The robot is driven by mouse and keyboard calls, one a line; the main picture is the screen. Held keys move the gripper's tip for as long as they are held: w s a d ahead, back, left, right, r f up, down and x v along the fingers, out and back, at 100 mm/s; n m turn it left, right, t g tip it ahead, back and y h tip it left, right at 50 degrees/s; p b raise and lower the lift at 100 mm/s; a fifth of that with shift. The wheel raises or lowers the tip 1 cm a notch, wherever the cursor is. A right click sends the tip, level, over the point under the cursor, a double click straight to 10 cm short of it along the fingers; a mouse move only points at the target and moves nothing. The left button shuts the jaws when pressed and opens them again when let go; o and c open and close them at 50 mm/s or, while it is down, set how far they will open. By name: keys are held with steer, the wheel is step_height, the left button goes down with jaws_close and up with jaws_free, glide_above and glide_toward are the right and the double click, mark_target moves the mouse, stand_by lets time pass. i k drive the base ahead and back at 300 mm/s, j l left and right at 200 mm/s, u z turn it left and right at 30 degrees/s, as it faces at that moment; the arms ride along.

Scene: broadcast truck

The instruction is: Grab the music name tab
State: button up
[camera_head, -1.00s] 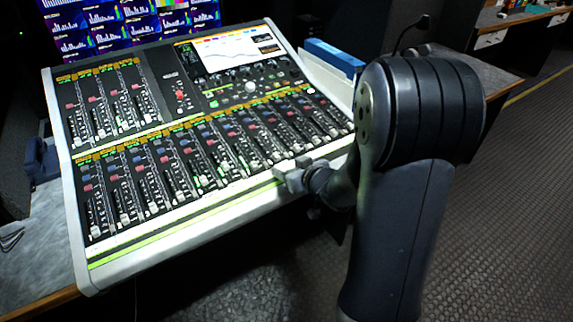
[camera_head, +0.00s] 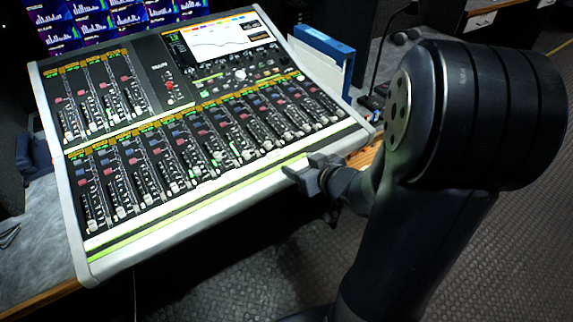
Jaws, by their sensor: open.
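The mixing console (camera_head: 190,215) stands tilted on the desk, with rows of faders and small yellow-orange name labels above the channels. The lower label row (camera_head: 170,122) crosses the middle of the console. The lettering is too small to read, so I cannot tell which one is the music name tab. My gripper (camera_head: 300,172) is small in view at the console's front right edge, over or beside the pale front rim. It is open, with nothing visible between its fingers. I cannot tell whether it touches the rim.
A blue-topped white binder or box (camera_head: 322,50) stands behind the console's right side. Lit monitors (camera_head: 100,20) are behind the console. A dark thin-stemmed item (camera_head: 385,60) stands on the desk at right. The carpeted floor (camera_head: 240,285) in front is clear.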

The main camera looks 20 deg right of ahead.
mark_target(230, 175)
steer(key=j+u, duration=0.2)
steer(key=u, duration=0.15)
steer(key=j+u, duration=0.5)
steer(key=u, duration=0.2)
